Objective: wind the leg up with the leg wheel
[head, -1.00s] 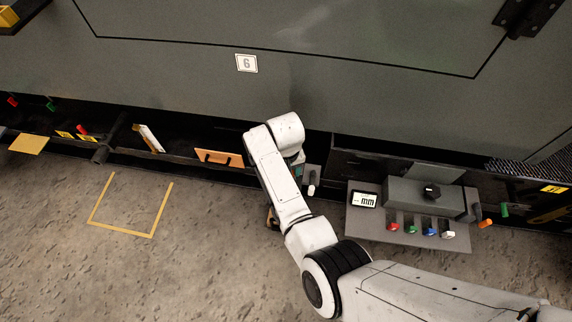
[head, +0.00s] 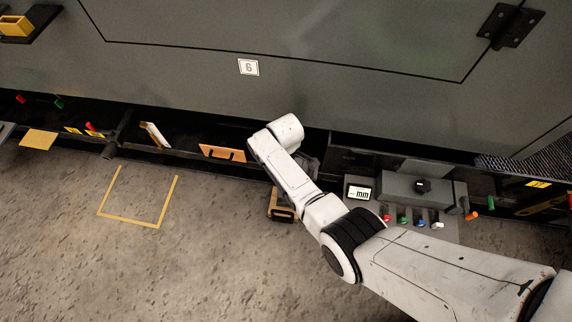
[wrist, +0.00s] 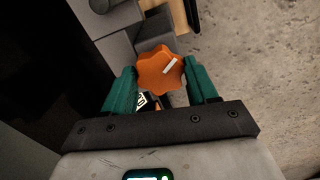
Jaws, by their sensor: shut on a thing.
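An orange lobed wheel (wrist: 160,70) with a white mark on its face sits between the two green fingers of my gripper (wrist: 160,84) in the wrist view. The fingers are closed on its sides; I take it for the leg wheel. In the head view, my arm hides the gripper and this wheel, beside the dark lower edge of the big grey enclosure. The leg itself cannot be made out.
A grey control panel (head: 447,224) with a display (head: 358,193), coloured knobs and a black dial stands right of my arm. A brown block with a dark handle (head: 282,212) is by my forearm. A yellow floor outline (head: 131,219) encloses clear floor at left.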

